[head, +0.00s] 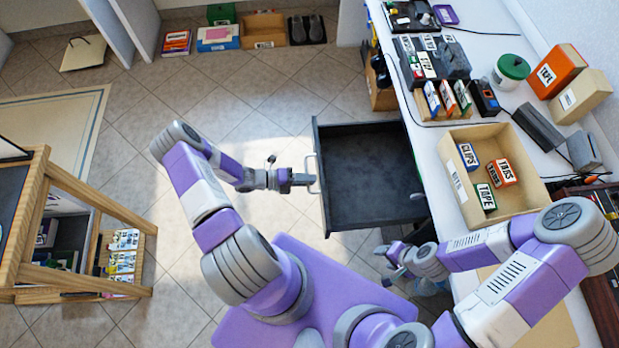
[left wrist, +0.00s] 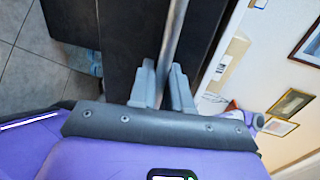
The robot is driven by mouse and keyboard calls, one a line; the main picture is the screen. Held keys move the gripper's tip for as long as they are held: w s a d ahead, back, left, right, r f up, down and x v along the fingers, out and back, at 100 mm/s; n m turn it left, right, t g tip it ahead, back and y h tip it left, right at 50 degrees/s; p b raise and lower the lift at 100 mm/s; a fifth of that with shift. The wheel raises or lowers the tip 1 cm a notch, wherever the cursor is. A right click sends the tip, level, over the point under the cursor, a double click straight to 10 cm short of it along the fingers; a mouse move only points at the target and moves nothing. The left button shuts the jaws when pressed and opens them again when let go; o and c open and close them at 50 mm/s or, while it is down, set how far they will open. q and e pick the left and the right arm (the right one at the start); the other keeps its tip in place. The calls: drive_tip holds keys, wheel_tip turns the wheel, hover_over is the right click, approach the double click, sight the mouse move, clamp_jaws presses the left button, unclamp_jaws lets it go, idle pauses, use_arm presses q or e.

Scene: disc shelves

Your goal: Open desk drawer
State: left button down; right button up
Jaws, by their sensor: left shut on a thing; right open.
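The dark desk drawer (head: 368,172) is pulled well out from under the white desk (head: 408,98), and its inside looks empty. My left gripper (head: 305,181) is at the drawer's front, shut on the metal handle (head: 314,174). In the left wrist view the handle bar (left wrist: 172,45) runs between the fingers of my left gripper (left wrist: 163,85), with the dark drawer front (left wrist: 115,50) behind it. My right gripper (head: 388,262) is open and empty, low beside the desk's near part, below the drawer in the picture.
A tan bin (head: 457,198) with labelled boxes stands on the desk right of the drawer. A green-lidded jar (head: 512,70) and an orange tape box (head: 556,70) stand farther back. A wooden shelf unit (head: 88,195) stands at left. Tiled floor left of the drawer is clear.

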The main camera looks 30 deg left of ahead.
use_arm(q)
drive_tip(key=shift+s+a, duration=0.15)
drive_tip(key=c, duration=1.3)
unclamp_jaws()
drive_tip(key=p+v, duration=0.1)
drive_tip(key=v, duration=0.6)
drive_tip(key=shift+a, duration=0.3)
drive_tip(key=shift+s, duration=0.15)
